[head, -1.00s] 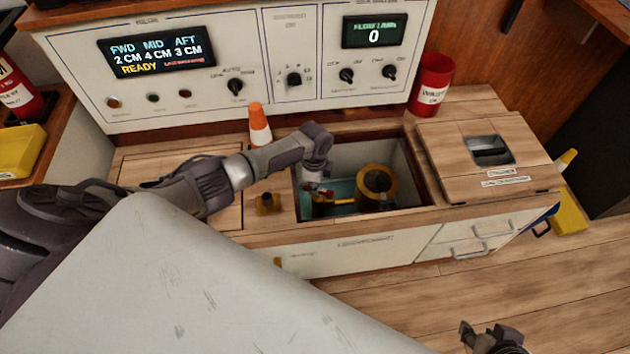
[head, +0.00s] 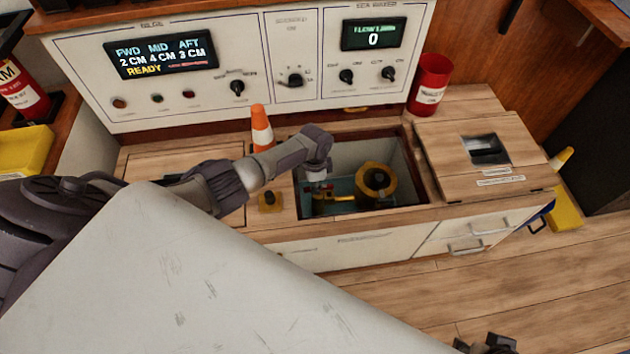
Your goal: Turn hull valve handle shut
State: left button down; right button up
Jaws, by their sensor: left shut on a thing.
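The open floor hatch (head: 413,165) in the wooden bench holds a yellow, brass-like valve fitting (head: 338,208) low on its left side. My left gripper (head: 319,192) reaches down into the hatch from above and is shut at the fitting, on what appears to be the hull valve handle. The fingers and wrist hide most of the handle, so its angle cannot be told. My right gripper (head: 490,346) is partly cut off at the bottom edge, over the floor, away from the hatch; its finger opening is unclear.
A round yellow-ringed unit (head: 377,181) stands in the hatch, right of my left gripper. An orange-white cone (head: 262,128) and a small yellow-based knob (head: 270,201) are close to my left arm. A red canister (head: 430,84) stands behind.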

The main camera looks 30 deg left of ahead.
pick_arm(q)
jog(key=c, duration=1.2)
grip_release()
jog(key=shift+o, duration=0.2)
notch_tip(320, 180, up, 12)
